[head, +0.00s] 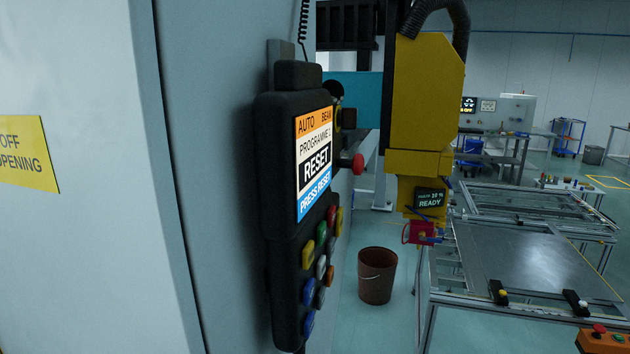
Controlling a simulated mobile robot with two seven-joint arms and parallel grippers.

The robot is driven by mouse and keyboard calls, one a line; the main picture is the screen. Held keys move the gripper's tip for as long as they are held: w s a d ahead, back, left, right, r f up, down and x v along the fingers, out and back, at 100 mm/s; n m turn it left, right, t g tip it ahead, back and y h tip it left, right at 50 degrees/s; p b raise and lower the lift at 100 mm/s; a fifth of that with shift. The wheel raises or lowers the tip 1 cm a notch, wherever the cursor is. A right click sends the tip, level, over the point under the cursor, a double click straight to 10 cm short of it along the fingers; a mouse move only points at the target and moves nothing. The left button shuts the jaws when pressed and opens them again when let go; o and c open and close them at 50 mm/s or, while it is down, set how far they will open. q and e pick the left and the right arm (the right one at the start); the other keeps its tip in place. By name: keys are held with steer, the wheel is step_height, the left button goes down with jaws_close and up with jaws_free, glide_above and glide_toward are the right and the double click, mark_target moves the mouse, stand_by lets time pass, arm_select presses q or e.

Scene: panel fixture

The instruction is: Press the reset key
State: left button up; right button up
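A dark hand-held control pendant (275,170) hangs on the side of a grey cabinet, seen at a steep angle. Its lit screen (314,163) reads "AUTO", "BEAM", "PROGRAMME", "RESET" and, on a blue band, "PRESS RESET". Below the screen are several coloured keys: a green key (321,231), a red key (332,216), yellow keys (308,254), grey keys (321,267) and blue keys (308,291). No labels on the keys can be read, so I cannot tell which is the reset key. Neither of my grippers is in view.
A red mushroom knob (357,163) sticks out beside the pendant. A yellow machine head (425,105) with a small "READY" display (430,199) stands behind it. A brown bucket (377,276) is on the floor. A framed metal worktable (525,262) is at right.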

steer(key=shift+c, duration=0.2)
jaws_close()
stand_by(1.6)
